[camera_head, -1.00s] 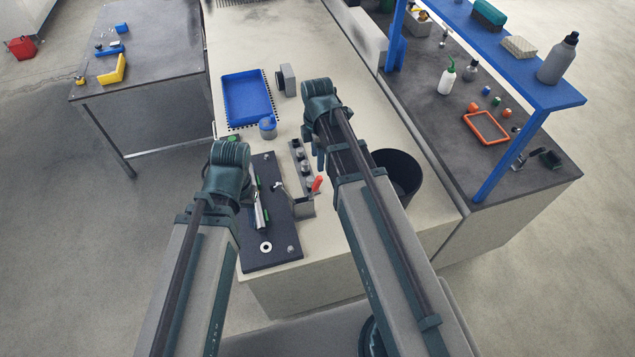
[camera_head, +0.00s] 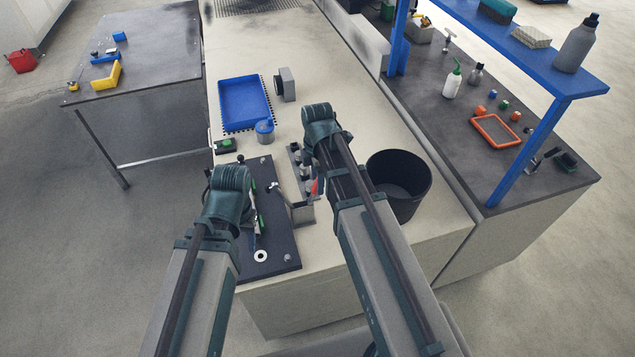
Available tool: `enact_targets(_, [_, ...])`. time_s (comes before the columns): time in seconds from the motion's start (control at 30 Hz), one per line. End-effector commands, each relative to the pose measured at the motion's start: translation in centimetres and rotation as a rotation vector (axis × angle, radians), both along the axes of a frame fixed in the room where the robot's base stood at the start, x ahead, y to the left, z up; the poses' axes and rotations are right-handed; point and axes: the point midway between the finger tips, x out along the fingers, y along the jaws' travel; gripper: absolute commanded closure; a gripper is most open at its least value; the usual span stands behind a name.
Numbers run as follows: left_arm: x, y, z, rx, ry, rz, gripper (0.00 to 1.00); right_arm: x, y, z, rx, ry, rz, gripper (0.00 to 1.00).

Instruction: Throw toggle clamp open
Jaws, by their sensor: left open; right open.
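A dark fixture board (camera_head: 283,240) lies on the pale bench, with a grey metal bracket (camera_head: 301,212) at its right edge. A red handle (camera_head: 314,187) stands beside the bracket, partly behind my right arm; it looks like part of the toggle clamp, but its position is too small to tell. My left gripper (camera_head: 228,192) is over the left side of the board, open, its fingers mostly hidden under the wrist. My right gripper (camera_head: 318,125) is open above the bench, beyond the red handle, its fingers mostly hidden. Neither visibly holds anything.
A metal block strip (camera_head: 297,158) lies right of the board. A blue tray (camera_head: 245,102), blue-lidded jar (camera_head: 265,132) and green-topped dark box (camera_head: 225,146) are beyond it. A black bin (camera_head: 398,180) stands close right of my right arm. A blue-framed shelf (camera_head: 540,75) stands right.

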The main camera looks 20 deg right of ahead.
Motion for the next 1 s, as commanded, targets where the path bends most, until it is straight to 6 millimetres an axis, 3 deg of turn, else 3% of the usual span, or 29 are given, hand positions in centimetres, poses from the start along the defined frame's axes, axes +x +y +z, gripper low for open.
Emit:
enact_targets(0.1, [0.0, 0.01, 0.07, 0.0, 0.0, 0.0, 0.5, 0.0, 0.0, 0.07, 0.0, 0.0, 0.0, 0.43])
enact_targets(0.43, [0.0, 0.0, 0.07, 0.0, 0.0, 0.0, 0.5, 0.0, 0.0, 0.07, 0.0, 0.0, 0.0, 1.0])
enact_targets(1.0, [0.0, 0.0, 0.06, 0.0, 0.0, 0.0, 0.5, 0.0, 0.0, 0.06, 0.0, 0.0, 0.0, 1.0])
